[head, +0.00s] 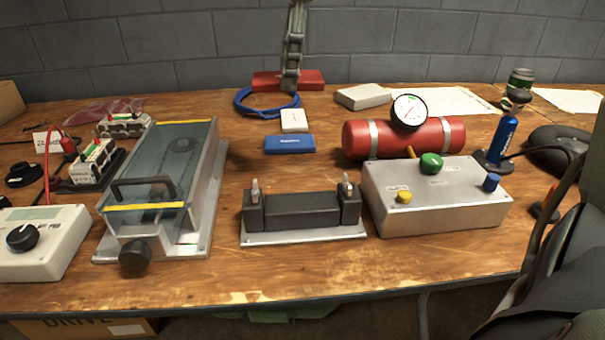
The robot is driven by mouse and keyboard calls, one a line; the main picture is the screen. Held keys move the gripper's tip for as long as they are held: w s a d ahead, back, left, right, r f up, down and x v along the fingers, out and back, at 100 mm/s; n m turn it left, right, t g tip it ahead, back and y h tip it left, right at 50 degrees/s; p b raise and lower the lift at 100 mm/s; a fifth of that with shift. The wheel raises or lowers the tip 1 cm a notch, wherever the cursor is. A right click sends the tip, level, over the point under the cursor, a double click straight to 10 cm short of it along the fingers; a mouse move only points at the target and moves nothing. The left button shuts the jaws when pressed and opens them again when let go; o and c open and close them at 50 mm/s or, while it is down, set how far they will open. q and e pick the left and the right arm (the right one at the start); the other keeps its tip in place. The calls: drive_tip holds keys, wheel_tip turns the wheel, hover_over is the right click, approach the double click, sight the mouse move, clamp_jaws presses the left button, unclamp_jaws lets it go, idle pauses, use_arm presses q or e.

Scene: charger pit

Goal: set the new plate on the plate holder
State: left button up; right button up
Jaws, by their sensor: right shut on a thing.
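My right gripper (560,215) is at the right edge, close to the camera and partly cut off. It is shut on a flat grey-green thing (595,155), which seems to be the new plate; most of it is outside the frame. The likely plate holder (303,215) stands at the front middle of the table. It is a dark block between two raised black ends with small metal levers, on a pale metal base. The gripper is well to its right, apart from it. My left gripper is not in view.
A grey button box (435,200) stands right of the holder, with a red cylinder (365,139) and gauge behind. A clear-covered box (165,170) stands to its left, and a blue block (289,144) lies behind. Bare wood (300,280) lies in front.

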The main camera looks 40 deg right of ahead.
drive_tip(key=p, duration=0.4)
hover_over(300, 202)
wheel_tip(300, 202, down, 6)
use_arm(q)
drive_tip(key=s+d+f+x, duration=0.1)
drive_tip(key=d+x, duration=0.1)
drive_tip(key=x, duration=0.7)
use_arm(e)
drive_tip(key=shift+s+d+f+b, duration=0.15)
drive_tip(key=shift+f+b, duration=0.2)
drive_tip(key=shift+f, duration=0.35)
drive_tip(key=shift+d+f+b, duration=0.1)
drive_tip(key=shift+f+b, duration=0.2)
drive_tip(key=shift+f, duration=0.4)
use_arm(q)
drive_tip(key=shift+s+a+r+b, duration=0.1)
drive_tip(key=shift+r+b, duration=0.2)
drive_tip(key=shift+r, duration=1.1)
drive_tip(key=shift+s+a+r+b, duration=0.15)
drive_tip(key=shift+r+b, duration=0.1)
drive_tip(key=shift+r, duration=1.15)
use_arm(e)
drive_tip(key=shift+f, duration=1.05)
use_arm(q)
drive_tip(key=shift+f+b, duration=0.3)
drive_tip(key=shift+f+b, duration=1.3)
drive_tip(key=shift+b, duration=0.05)
use_arm(e)
drive_tip(key=shift+f, duration=1.3)
